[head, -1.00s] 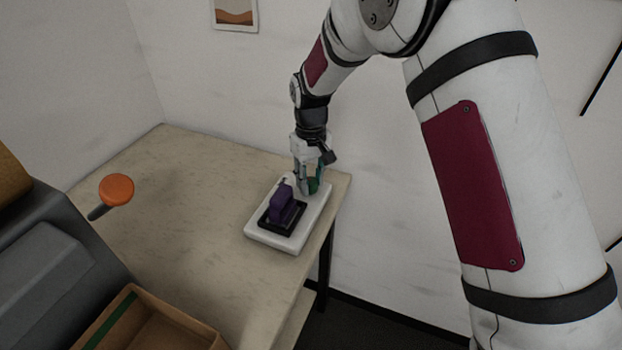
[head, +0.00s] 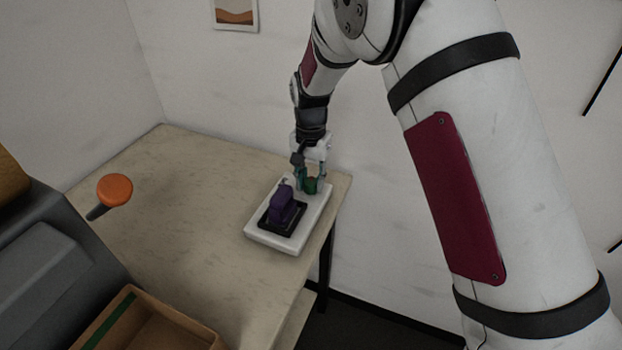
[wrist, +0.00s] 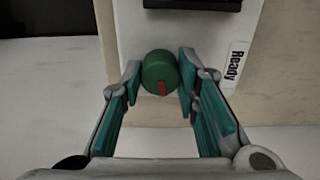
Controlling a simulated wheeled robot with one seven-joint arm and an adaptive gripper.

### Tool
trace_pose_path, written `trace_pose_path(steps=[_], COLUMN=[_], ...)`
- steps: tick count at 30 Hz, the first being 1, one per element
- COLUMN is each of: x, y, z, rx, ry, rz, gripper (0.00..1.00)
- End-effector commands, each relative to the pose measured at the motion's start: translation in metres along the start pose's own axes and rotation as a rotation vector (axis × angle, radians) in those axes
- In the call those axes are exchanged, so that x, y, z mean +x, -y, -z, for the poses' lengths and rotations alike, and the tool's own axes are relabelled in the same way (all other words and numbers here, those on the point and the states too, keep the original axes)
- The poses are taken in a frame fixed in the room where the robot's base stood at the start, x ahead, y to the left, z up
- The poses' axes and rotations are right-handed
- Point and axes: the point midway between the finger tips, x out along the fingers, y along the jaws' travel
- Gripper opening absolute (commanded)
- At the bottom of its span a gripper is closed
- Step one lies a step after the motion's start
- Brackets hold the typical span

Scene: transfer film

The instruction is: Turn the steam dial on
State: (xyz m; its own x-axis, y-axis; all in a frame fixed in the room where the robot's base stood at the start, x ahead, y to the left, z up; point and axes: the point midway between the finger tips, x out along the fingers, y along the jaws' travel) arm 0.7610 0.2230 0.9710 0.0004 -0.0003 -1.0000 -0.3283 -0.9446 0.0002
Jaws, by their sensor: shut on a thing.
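The steam dial is a round green knob (wrist: 158,66) with a red mark on its rim, at the lower edge in the wrist view. It stands on a white panel (head: 262,236) that lies on the table, and shows small in the head view (head: 311,186). My gripper (wrist: 160,72) points down at it, with one teal-padded finger on each side of the knob. It is shut on the dial.
A purple block-shaped part (head: 284,203) in a black frame (head: 296,221) sits on the panel beside the dial. A grey machine with an orange-knobbed lever (head: 115,189) and a brown open box (head: 150,335) are at lower left. The middle of the table (head: 190,210) is clear.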

Motion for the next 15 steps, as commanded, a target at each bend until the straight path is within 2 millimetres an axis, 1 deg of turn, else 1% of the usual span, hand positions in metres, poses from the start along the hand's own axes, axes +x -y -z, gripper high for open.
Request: trace_pose_path(steps=[1,6,15], x=[0.0011,0.0011,0.0012], y=[0.0006,0.0006,0.0014], z=[-0.0037,-0.0033,-0.0036], rx=[0.03,0.127,0.212], ry=[0.007,0.007,0.007], rz=[-0.003,-0.003,-0.003], gripper=[0.01,0.01,0.01])
